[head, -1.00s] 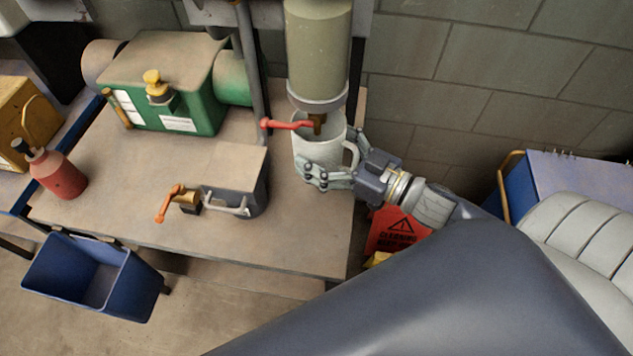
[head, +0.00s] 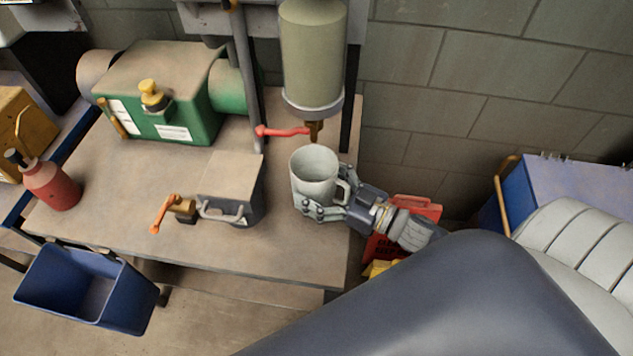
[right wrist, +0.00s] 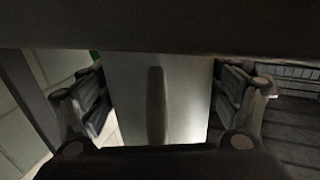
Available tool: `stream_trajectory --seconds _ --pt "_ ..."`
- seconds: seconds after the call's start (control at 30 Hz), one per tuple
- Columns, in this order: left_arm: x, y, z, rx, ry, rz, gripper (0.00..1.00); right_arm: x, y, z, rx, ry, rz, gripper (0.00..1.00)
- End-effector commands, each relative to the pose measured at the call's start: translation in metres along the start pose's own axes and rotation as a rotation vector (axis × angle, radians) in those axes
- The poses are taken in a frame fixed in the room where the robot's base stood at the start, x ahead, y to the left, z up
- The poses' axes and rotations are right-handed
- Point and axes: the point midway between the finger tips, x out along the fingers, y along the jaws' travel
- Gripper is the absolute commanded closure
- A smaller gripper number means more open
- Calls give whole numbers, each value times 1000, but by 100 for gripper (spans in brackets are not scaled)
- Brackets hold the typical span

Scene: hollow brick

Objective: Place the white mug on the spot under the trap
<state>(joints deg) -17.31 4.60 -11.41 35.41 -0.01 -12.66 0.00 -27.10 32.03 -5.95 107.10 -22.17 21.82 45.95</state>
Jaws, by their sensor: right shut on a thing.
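The white mug (head: 314,172) is upright at the right part of the workbench, in front of the trap. My right gripper (head: 322,207) is shut on it from the right, with fingers around its lower body and the handle toward the palm. In the right wrist view the mug (right wrist: 185,95) fills the space between the two fingers (right wrist: 160,105). The trap (head: 313,60) is a grey-green cylinder with a brass outlet and a red lever (head: 283,131). The mug is nearer the front than the outlet. I cannot tell whether the mug touches the bench. My left gripper is not in view.
The workbench (head: 130,215) carries a green machine (head: 180,95), a grey box with an orange-handled valve (head: 230,185) and a red bottle (head: 52,182). A blue bin (head: 85,285) hangs at its front left. Bench between grey box and mug is clear.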

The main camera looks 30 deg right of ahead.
Motion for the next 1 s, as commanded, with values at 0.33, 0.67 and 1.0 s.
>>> stream_trajectory --seconds 0.33,0.67,1.0 --pt "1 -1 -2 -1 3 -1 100 0 0 3 0 -1 0 0" --pt "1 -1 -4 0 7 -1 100 0 0 2 0 -1 0 0" --pt "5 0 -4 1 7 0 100 -37 0 3 1 -6 1 0"
